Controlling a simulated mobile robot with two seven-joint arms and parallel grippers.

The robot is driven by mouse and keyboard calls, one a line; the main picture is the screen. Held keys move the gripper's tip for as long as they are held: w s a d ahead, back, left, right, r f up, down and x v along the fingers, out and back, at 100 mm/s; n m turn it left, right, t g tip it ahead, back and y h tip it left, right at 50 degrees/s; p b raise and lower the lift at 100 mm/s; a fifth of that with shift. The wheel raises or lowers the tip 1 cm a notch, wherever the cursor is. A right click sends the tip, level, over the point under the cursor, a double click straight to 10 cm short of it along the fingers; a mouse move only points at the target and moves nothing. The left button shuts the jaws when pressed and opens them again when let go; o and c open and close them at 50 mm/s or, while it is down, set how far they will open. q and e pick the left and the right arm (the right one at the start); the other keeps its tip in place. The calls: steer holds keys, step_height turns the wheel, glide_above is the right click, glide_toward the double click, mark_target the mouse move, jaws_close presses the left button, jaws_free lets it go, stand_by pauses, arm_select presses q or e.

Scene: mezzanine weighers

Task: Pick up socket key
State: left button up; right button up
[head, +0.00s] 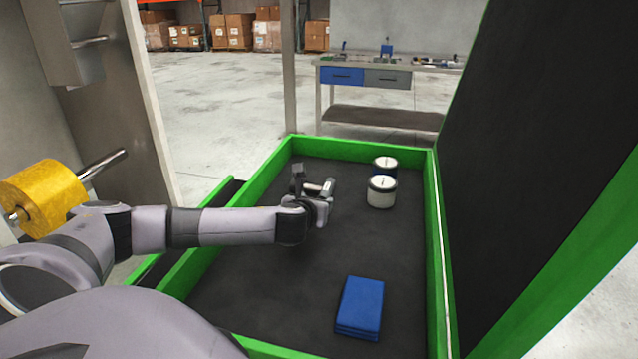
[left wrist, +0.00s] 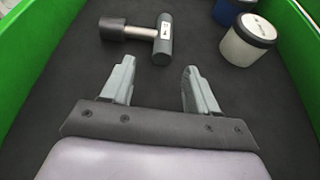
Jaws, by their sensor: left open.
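The socket key (left wrist: 143,33) is a T-shaped tool with a dark cylinder at its left end, a bright shaft and a grey crossbar at its right. It lies on the dark tray floor, just beyond the fingertips of my left gripper (left wrist: 157,74) in the left wrist view. The gripper is open, with nothing between its fingers. In the head view, the key (head: 314,187) shows just past my left gripper (head: 320,209), partly hidden by it. My right gripper is not in view.
A white canister (head: 381,192) and a blue-and-white one (head: 385,164) stand right of the key. A blue folded stack (head: 360,306) lies at the near right. The tray's green rim (head: 363,147) encloses the area. The tray's middle is clear.

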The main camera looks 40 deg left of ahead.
mark_target(322, 196)
arm_select(q)
steer(key=shift+d+x, duration=0.2)
steer(key=shift+x, duration=3.35)
steer(key=shift+w+r, duration=0.15)
jaws_close()
